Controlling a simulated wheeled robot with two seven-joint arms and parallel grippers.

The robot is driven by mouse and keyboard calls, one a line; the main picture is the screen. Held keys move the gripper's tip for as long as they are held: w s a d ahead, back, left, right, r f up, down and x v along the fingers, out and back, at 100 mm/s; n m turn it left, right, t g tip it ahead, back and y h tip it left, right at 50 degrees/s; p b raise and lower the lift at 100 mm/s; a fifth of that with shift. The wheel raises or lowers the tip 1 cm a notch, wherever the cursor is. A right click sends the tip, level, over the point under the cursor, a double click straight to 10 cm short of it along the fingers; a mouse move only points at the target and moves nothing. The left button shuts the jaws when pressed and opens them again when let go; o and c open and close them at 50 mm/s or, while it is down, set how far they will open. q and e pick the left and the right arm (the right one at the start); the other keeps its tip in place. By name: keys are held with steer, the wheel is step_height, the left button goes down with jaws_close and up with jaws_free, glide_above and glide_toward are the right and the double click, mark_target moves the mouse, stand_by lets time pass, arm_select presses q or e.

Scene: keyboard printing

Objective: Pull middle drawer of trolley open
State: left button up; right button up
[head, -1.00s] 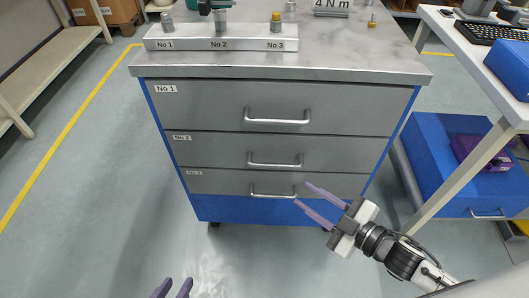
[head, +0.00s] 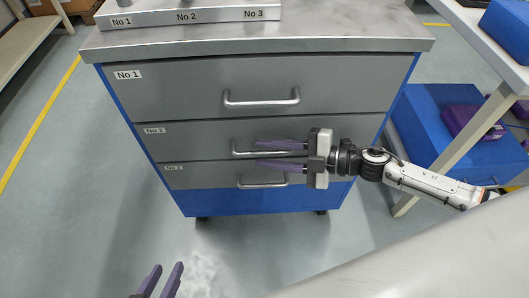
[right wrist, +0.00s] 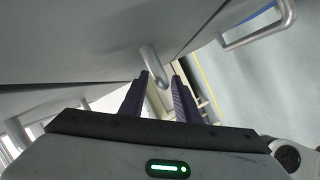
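The grey trolley (head: 250,50) has a blue frame and three drawers labelled No 1 to No 3, all closed. The middle drawer (head: 190,140), No 2, has a silver bar handle (head: 235,149). My right gripper (head: 257,155) is at this handle, its purple fingers apart and pointing left along it, hiding most of the bar. In the right wrist view, a handle's bent end (right wrist: 155,65) shows between the open fingertips (right wrist: 160,80); I cannot tell whether they touch it. My left gripper (head: 167,270) is low at the bottom edge, fingers apart and empty.
The top drawer's handle (head: 262,101) is above my right gripper and the bottom drawer's handle (head: 240,183) just below it. A white table (head: 490,40) and a blue cabinet (head: 425,115) stand at right. The floor in front of the trolley is clear.

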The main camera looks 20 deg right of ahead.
steer(key=shift+w+a+f, duration=0.15)
steer(key=shift+w+a, duration=0.2)
steer(key=shift+a, duration=0.1)
jaws_close()
steer(key=shift+s, duration=0.1)
